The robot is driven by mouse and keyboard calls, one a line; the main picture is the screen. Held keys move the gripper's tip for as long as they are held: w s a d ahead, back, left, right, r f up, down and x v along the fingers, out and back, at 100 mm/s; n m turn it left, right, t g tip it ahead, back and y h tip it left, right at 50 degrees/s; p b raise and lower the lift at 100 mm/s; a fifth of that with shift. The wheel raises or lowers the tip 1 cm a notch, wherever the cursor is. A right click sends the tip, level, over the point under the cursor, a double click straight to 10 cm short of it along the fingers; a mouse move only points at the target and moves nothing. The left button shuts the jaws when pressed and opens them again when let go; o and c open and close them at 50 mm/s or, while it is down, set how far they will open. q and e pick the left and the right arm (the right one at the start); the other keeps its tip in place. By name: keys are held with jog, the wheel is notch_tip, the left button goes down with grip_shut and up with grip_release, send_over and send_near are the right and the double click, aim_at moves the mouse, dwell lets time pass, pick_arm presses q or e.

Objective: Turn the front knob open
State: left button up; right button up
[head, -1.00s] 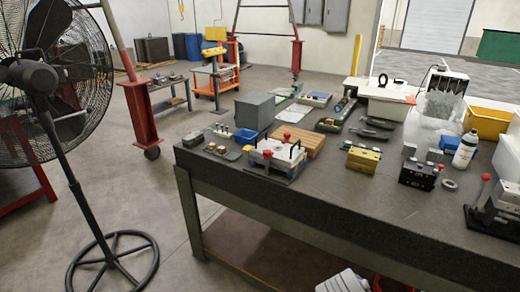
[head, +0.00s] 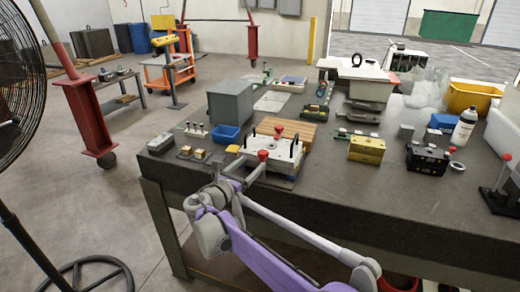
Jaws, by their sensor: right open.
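A white mould base (head: 286,152) with black handles sits near the front edge of the workbench. Its front red knob (head: 263,155) is on the near side, and a second red knob (head: 279,128) is farther back. My right gripper (head: 247,172) is open, just in front of and slightly left of the front knob, at the near edge of the base. I cannot tell whether a finger touches the knob. My purple and grey right arm covers part of the bench's front edge. My left gripper is out of view.
Left of the base are a blue bin (head: 225,135), a grey box (head: 232,104) and small brass parts (head: 197,155). A yellow block (head: 367,149) and a black block (head: 427,158) stand right, with clear bench between.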

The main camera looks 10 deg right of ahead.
aim_at(264, 154)
jog(key=x, duration=1)
jog(key=shift+s+d, duration=0.1)
jog(key=shift+d, duration=0.15)
jog(key=shift+c, duration=0.3)
grip_shut()
